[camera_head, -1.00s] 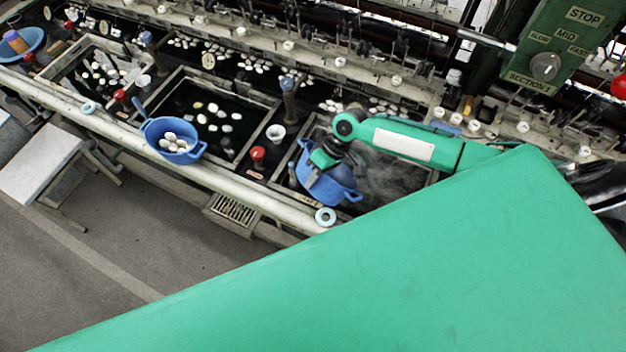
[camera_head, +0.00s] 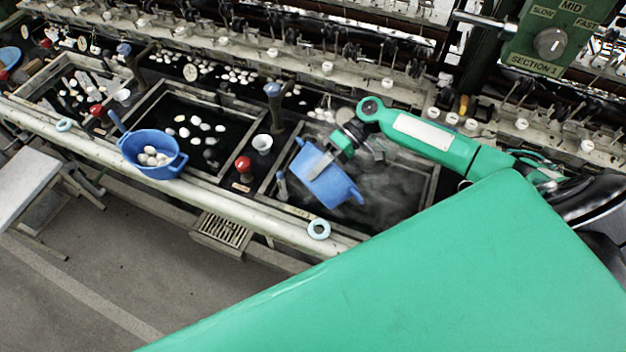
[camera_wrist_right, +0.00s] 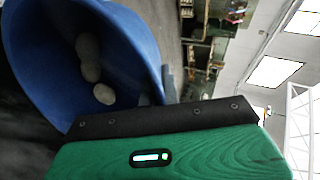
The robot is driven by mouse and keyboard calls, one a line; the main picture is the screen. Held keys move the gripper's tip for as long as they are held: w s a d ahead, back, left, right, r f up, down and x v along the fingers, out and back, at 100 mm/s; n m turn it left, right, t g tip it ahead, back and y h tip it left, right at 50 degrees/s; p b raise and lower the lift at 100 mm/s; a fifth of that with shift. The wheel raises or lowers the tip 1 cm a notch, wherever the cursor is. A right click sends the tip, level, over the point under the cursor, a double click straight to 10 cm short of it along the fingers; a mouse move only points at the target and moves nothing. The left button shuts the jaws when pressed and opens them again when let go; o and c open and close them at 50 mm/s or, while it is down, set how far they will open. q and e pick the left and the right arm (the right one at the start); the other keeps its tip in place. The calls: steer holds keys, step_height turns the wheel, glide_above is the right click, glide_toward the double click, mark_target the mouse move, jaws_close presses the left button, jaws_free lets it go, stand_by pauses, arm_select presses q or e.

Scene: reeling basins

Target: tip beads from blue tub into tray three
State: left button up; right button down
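A blue tub (camera_head: 326,183) hangs tilted over the steaming tray three (camera_head: 433,188), the right-hand basin. My right gripper (camera_head: 323,163) is shut on the tub's wall. In the right wrist view the tub (camera_wrist_right: 145,40) opens toward the camera, and a few pale oval pieces (camera_wrist_right: 88,62) lie inside it. They look like cocoons rather than beads. The dark water directly under the tub is hidden by the tub and steam. My left gripper is not in view.
Another blue tub (camera_head: 133,150) with pale ovals rests on the front rail (camera_head: 205,183). The middle tray (camera_head: 228,104) holds floating ovals.

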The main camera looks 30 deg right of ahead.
steer(key=shift+w+d+r+y+b, duration=0.15)
steer(key=shift+d+y+b, duration=0.35)
steer(key=shift+y+b, duration=0.15)
steer(key=w+d+r+g+y+b, duration=0.1)
steer(key=d+r+y+b, duration=0.1)
steer(key=d+y+b, duration=0.4)
steer(key=shift+w+d+r+g+b, duration=0.2)
steer(key=shift+w+r+g+b, duration=0.1)
steer(key=shift+r, duration=0.1)
stand_by(0.8)
